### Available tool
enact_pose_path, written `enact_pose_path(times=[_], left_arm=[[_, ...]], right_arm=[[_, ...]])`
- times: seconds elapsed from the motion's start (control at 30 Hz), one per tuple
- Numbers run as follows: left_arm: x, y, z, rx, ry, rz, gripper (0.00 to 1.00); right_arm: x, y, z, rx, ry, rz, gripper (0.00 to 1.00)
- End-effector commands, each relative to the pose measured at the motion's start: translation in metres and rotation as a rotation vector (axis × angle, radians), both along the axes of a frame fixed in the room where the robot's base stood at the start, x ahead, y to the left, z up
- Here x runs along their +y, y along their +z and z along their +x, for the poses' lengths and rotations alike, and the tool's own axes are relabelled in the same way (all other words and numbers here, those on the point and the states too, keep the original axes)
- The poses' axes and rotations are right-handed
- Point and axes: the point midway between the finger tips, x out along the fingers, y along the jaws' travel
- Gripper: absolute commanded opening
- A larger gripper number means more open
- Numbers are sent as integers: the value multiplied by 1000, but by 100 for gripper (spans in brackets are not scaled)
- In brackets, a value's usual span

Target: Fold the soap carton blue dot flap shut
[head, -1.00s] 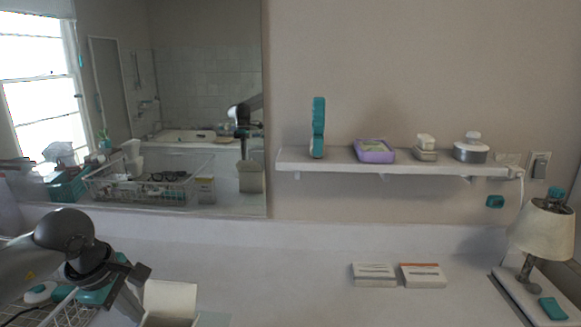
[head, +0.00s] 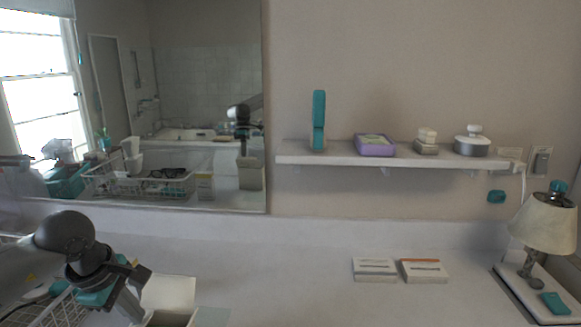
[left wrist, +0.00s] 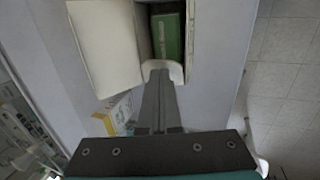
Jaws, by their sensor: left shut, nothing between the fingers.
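The soap carton (head: 171,319) is a pale box at the bottom edge of the head view, partly cut off. A wide pale flap (head: 168,292) stands open at its back. In the left wrist view the carton's flap (left wrist: 104,45) is folded out to the left of the opening, and a green item (left wrist: 168,36) shows inside. I cannot make out a blue dot. My left gripper (head: 130,307) is at the carton's left side in the head view. In the left wrist view its fingertips (left wrist: 161,70) are shut and empty, at the opening's near edge; contact is unclear. My right gripper is not in view.
A wire basket (head: 62,308) stands left of the carton. Two small boxes (head: 375,269) (head: 423,270) lie on the counter to the right, with clear counter between. A lamp (head: 545,228) stands far right. A shelf (head: 400,160) and mirror (head: 200,60) are on the wall.

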Motion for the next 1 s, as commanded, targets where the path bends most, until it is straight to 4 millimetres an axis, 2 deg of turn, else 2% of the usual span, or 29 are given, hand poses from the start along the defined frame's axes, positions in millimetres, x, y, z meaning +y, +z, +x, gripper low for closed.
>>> enact_pose_path(times=[0.5,1.0], left_arm=[[0,-12,0,1,0,1,0],[0,-11,0,1,0,1,0]], right_arm=[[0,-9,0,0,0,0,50],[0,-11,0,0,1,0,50]])
